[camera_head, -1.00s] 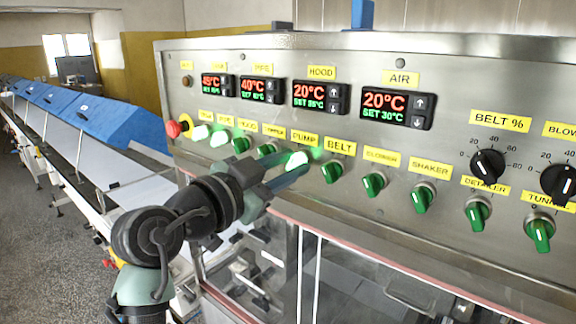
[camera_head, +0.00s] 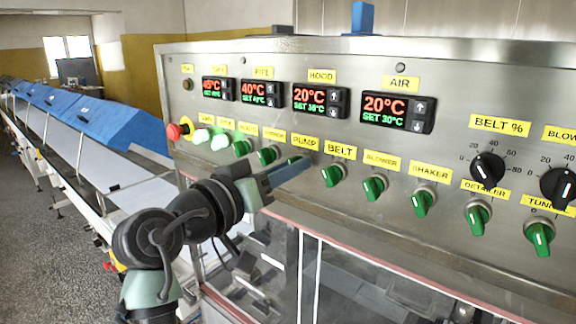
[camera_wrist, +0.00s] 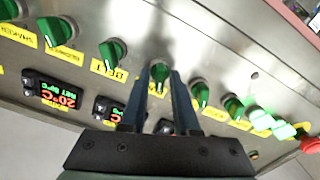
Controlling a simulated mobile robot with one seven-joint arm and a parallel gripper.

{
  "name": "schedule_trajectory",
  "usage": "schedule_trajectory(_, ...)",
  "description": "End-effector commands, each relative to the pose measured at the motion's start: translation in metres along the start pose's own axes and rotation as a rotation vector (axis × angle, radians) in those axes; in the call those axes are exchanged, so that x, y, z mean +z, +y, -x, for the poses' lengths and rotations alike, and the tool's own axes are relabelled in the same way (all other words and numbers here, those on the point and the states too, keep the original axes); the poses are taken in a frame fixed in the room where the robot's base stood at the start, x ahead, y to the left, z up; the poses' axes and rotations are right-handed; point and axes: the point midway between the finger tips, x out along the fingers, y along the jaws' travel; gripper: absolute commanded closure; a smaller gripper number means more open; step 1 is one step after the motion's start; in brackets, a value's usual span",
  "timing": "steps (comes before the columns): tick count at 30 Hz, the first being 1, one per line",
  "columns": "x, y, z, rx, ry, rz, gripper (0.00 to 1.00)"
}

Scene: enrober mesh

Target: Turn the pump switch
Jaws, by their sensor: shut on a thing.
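The pump switch (camera_wrist: 160,72) is a green rotary knob below the yellow PUMP label (camera_head: 305,143) on the steel control panel. My gripper (camera_wrist: 159,84) is shut on it, with one finger on each side of the knob in the wrist view. In the head view my gripper (camera_head: 298,168) reaches the panel from the lower left and its fingers hide most of the knob. The knob shows no bright glow.
Green knobs flank the pump switch closely: the belt switch (camera_head: 334,175) on the right and another (camera_head: 268,155) on the left. Lit knobs (camera_head: 220,142) and a red emergency button (camera_head: 174,131) are farther left. Temperature displays (camera_head: 320,97) sit above. A conveyor (camera_head: 70,125) runs behind.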

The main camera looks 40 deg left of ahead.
Motion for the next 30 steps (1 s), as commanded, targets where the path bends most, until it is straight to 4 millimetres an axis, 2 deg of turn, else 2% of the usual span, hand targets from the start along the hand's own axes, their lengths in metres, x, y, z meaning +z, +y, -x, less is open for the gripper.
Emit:
schedule_trajectory(12,-0.0003,0.0001,0.0,0.001,0.0,0.167,1.0)
schedule_trajectory(27,-0.0001,-0.0002,0.0001,0.0,0.001,0.184,1.0)
schedule_trajectory(28,-0.0001,-0.0003,0.0001,0.0,0.001,0.184,0.67)
schedule_trajectory(30,-0.0001,-0.0003,0.0001,0.0,0.0,0.184,0.55)
